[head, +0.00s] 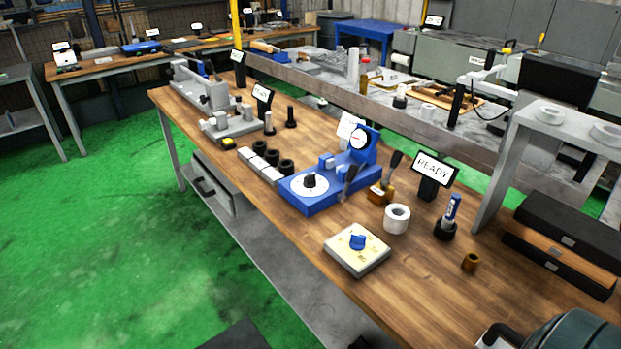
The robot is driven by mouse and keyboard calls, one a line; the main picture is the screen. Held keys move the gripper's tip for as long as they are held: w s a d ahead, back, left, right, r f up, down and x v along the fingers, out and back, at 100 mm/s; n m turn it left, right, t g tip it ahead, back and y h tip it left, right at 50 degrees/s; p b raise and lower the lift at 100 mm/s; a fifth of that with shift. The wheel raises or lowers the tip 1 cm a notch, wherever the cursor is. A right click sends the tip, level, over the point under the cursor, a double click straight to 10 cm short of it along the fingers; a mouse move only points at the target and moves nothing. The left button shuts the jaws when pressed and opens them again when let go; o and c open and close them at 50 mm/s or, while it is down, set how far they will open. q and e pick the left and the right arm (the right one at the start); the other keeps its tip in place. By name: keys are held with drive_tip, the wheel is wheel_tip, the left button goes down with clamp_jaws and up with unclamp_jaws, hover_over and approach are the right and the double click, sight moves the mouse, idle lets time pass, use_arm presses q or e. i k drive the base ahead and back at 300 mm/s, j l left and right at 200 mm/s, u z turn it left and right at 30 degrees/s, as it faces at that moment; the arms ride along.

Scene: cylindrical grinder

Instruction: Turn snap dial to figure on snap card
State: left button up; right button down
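A beige box (343,259) with a blue knob (357,241) on a yellowish marked face sits near the front edge of the wooden bench. A blue fixture (325,200) behind it carries a black knob (309,180) on a white round scale and an upright round dial gauge (359,141). A white card (346,128) stands partly hidden behind the gauge. I cannot tell which of these is the snap dial or the snap card. The figures on the knobs and card are too small to read. Neither gripper is in view.
Black drawers (565,240) are at the right. Bare wood surrounds the box's front right. Green floor lies left.

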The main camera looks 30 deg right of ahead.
sight(309, 181)
drive_tip(key=i+j, duration=0.55)
drive_tip(key=j, duration=0.3)
drive_tip(key=i+j, duration=0.3)
drive_tip(key=j+z, duration=0.1)
drive_tip(key=z, duration=1.65)
